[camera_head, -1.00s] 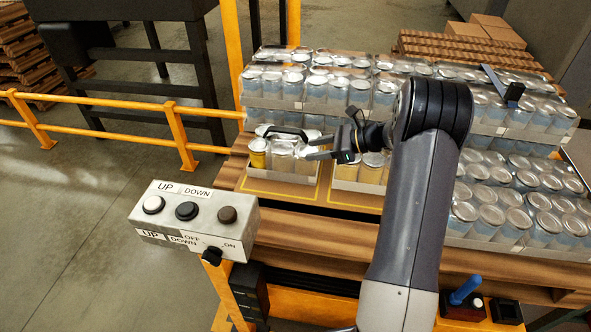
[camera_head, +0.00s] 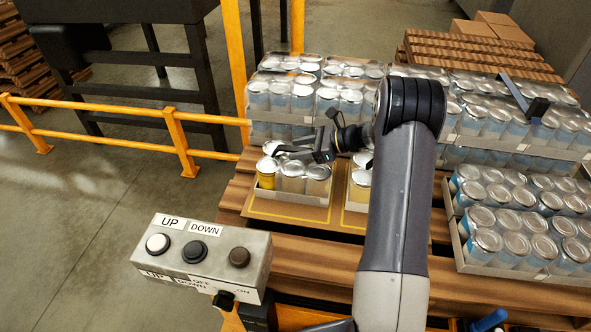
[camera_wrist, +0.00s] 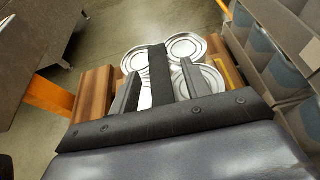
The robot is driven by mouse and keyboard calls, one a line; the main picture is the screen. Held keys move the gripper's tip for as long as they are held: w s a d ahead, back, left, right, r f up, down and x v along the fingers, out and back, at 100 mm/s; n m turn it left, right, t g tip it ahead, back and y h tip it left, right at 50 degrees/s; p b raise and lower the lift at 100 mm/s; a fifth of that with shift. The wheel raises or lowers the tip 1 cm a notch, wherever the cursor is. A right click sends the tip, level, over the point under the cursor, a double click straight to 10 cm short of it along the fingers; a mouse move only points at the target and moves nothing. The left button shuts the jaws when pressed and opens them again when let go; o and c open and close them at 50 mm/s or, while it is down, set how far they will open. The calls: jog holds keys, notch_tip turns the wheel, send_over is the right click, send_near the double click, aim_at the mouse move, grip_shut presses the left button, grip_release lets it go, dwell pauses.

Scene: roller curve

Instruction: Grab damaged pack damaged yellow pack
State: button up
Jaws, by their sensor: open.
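A small tray pack (camera_head: 291,195) of cans stands on the pallet in the head view, with a yellow can (camera_head: 266,181) at its left end and paler cans beside it. Another small pack with a yellow can (camera_head: 359,190) stands to its right, partly hidden by my arm. My gripper (camera_head: 281,151) is open over the back of the left pack, its fingers pointing left. In the wrist view, my gripper (camera_wrist: 158,72) shows its two fingers apart, with can lids (camera_wrist: 187,47) beyond and between them. I cannot tell whether the fingers touch a can.
Stacked trays of blue-grey cans (camera_head: 500,120) stand behind and to the right on the wooden pallet (camera_head: 330,255). A button box (camera_head: 200,255) is at the front left. Yellow rails (camera_head: 180,145) and a yellow post (camera_head: 236,65) stand left of the pallet.

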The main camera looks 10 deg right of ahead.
jog(key=shift+c, duration=0.4)
grip_shut()
dwell(0.6)
jog(key=shift+r, duration=0.1)
dwell(0.4)
